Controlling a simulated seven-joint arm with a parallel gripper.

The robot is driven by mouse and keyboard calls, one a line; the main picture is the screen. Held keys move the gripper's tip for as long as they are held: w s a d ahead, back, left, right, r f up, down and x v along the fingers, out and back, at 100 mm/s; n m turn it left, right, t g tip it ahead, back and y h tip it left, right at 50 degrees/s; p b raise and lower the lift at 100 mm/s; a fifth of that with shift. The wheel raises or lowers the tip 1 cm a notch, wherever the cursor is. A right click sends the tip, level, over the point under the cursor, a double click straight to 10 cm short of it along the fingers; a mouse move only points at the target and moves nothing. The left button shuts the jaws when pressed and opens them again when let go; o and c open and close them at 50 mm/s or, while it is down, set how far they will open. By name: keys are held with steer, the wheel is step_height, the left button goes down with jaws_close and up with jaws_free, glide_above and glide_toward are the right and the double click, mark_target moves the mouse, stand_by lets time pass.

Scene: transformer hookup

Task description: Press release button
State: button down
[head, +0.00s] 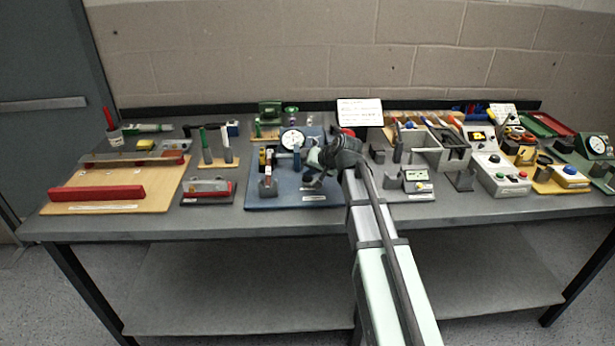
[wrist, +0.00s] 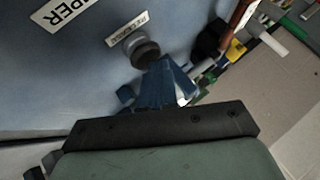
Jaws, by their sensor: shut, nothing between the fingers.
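A dark round button (wrist: 141,50) stands on the blue board (wrist: 60,85) in the wrist view, beside a small white label that seems to read "RELEASE". My gripper (wrist: 163,68) is shut and empty. Its blue-looking fingertips are right beside the button in the picture; I cannot tell whether they touch it. In the head view my gripper (head: 314,178) is low over the middle of the blue board (head: 262,201). The button cannot be made out clearly there, near my dark wrist.
On the blue board stand a round white dial (head: 292,139) and several upright coloured parts close to the left of my gripper. A grey fixture (head: 440,153) stands to the right. A wooden board with a red bar (head: 97,193) lies at the left.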

mark_target(310, 178)
steer(key=shift+r, duration=0.85)
steer(key=shift+r, duration=2.5)
